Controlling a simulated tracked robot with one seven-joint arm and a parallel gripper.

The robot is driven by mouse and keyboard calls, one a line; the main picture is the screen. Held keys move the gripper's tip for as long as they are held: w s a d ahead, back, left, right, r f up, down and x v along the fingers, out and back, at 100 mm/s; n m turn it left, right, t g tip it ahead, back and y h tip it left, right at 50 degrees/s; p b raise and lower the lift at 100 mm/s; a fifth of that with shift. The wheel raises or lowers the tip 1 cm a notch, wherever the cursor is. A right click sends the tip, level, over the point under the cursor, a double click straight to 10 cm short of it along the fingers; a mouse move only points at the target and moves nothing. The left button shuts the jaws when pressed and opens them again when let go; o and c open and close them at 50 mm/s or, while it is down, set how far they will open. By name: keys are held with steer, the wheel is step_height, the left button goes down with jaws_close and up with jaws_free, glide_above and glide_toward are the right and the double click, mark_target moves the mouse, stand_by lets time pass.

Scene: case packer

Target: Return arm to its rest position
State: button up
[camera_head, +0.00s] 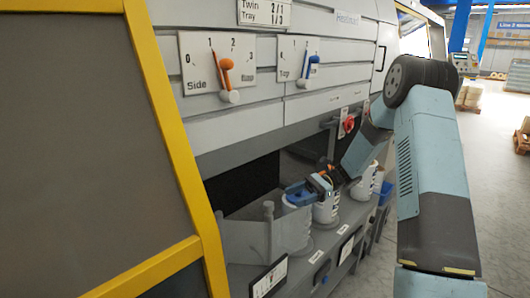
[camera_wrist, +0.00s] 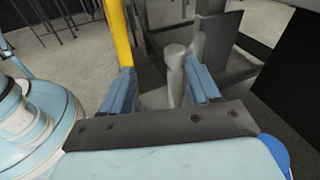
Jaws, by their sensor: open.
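My arm (camera_head: 432,180) reaches from the right of the head view into the recess of the grey packing machine. My gripper (camera_head: 297,194) is at the recess, near several white containers (camera_head: 326,209) and to the right of a grey upright post (camera_head: 268,228). In the wrist view my gripper (camera_wrist: 160,80) has its two blue fingers apart. A grey round-topped post (camera_wrist: 175,60) shows in the gap between them. I cannot tell whether the fingers touch it. The lower part of that post is partly hidden by my gripper.
Above the recess are a side dial with an orange lever (camera_head: 227,76) and a top dial with a blue lever (camera_head: 309,68). A red knob (camera_head: 349,124) is close to my arm. A yellow frame (camera_head: 170,120) stands at left. Open floor (camera_head: 490,170) lies at right.

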steer(key=s+d+r+n+t+h, duration=0.25)
steer(key=s+r+n+h, duration=0.5)
steer(key=s+r, duration=0.6)
steer(key=s+d+r+n+t+h, duration=0.2)
steer(key=s+d+r+t+h, duration=0.1)
steer(key=s, duration=0.5)
steer(key=s+d+r+n+t+h, duration=0.3)
steer(key=s+d+r+t+h, duration=0.1)
steer(key=s, duration=0.5)
steer(key=shift+s+r+t+h, duration=0.2)
steer(key=shift+r+t+h, duration=0.15)
steer(key=shift+r+t, duration=0.6)
steer(key=shift+o, duration=0.4)
steer(key=shift+f, duration=0.25)
stand_by(0.7)
